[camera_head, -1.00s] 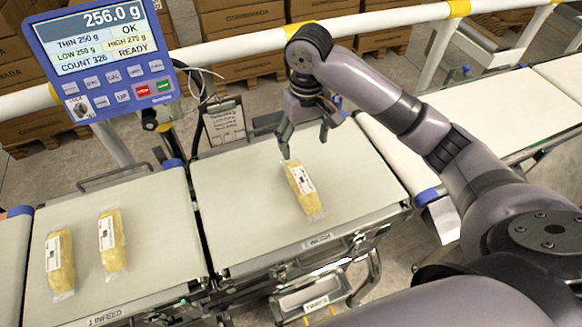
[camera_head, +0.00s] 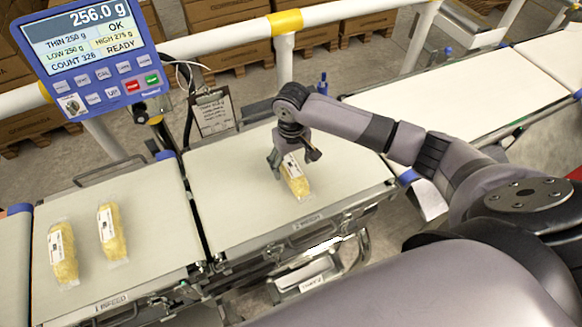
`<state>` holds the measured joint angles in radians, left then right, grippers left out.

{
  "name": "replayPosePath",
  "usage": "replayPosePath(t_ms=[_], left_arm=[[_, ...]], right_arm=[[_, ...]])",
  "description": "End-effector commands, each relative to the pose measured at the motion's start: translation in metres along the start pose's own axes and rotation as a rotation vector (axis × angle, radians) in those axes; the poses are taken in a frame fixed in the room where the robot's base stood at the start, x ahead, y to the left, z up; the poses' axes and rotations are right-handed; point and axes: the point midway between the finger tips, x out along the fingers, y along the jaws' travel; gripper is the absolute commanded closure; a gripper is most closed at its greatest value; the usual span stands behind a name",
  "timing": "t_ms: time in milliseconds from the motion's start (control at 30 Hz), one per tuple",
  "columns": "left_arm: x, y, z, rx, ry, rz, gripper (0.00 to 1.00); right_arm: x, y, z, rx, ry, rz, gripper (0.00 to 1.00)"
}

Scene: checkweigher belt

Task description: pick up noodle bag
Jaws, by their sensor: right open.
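A yellow noodle bag (camera_head: 297,184) with a white label lies on the middle belt (camera_head: 225,200), under my right gripper. My right gripper (camera_head: 294,168) points down with its fingers open around the upper end of the bag. Part of the bag is hidden by the fingers, and I cannot tell whether they touch it. Two more noodle bags, one at far left (camera_head: 63,254) and one beside it (camera_head: 111,231), lie on the infeed belt (camera_head: 150,210). My left gripper is not in view.
A blue weigher display (camera_head: 90,50) reading 256.0 g and OK stands at the upper left. A clipboard (camera_head: 213,113) hangs behind the middle belt. White rails run behind the belts. An outfeed belt (camera_head: 460,95) on the right is empty. Cardboard boxes (camera_head: 225,15) are stacked behind.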

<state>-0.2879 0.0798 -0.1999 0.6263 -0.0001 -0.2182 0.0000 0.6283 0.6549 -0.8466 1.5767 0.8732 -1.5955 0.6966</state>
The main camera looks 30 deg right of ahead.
Motion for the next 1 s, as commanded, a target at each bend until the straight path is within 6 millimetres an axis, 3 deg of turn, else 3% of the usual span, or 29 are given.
replayPosePath(t_ms=[200, 467, 1000], left_arm=[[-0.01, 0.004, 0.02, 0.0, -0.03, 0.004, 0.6], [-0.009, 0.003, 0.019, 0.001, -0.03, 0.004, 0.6], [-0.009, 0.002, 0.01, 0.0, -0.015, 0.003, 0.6]], right_arm=[[0.026, -0.001, 0.0, -0.001, -0.001, 0.001, 0.3], [0.029, -0.001, -0.001, -0.001, 0.001, 0.0, 0.3], [0.029, -0.001, -0.001, -0.001, 0.001, 0.0, 0.66]])
